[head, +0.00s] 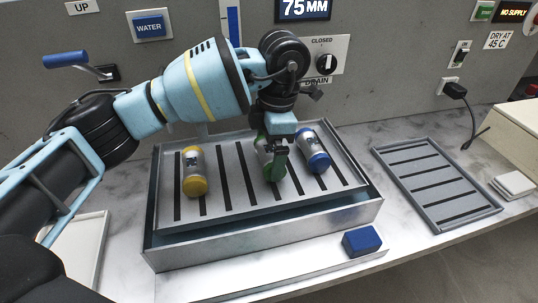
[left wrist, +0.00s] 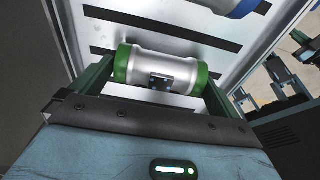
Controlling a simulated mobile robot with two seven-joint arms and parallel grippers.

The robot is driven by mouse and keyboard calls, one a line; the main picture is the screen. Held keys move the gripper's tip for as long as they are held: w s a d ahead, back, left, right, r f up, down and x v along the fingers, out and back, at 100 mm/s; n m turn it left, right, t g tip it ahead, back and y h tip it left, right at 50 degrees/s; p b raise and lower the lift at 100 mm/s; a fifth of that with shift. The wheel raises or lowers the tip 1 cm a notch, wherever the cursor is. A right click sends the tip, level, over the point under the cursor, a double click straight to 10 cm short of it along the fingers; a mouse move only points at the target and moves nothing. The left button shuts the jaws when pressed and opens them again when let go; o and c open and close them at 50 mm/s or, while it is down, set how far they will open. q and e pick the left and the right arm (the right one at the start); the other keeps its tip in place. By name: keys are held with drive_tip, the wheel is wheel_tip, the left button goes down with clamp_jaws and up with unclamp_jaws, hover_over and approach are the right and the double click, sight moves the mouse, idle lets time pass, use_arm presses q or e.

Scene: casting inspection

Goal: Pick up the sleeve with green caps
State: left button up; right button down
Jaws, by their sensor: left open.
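The sleeve with green caps (left wrist: 162,70) is a pale metal cylinder with a dark label. In the left wrist view it lies crosswise between the two fingers of my left gripper (head: 276,158), one green cap near each finger. The jaws are open; I cannot tell whether either finger touches a cap. In the head view the gripper points down over this sleeve (head: 263,148) and hides much of it. A yellow-capped sleeve (head: 194,172) lies to its left and a blue-capped sleeve (head: 312,152) to its right. My right gripper is not in view.
The sleeves lie on a slotted rack (head: 230,213) set in a metal basin (head: 270,243). A blue block (head: 361,241) is at the basin's front right. An empty slotted tray (head: 437,180) lies on the right counter. A white tray (head: 82,250) is at left.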

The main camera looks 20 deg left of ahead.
sight(267, 151)
use_arm(q)
drive_tip(key=shift+c, duration=0.4)
drive_tip(key=c, duration=1)
drive_tip(key=shift+r, duration=0.9)
drive_tip(key=shift+s+d+r, duration=0.1)
drive_tip(key=shift+s+r, duration=0.05)
drive_tip(key=shift+r, duration=0.3)
drive_tip(key=shift+s+d+r, duration=0.1)
drive_tip(key=shift+s+r, duration=0.05)
drive_tip(key=shift+r, duration=0.3)
drive_tip(key=s+d+r, duration=0.1)
drive_tip(key=s+d, duration=0.2)
drive_tip(key=s, duration=1.2)
drive_tip(key=shift+d+r, duration=0.2)
drive_tip(key=shift+d, duration=0.15)
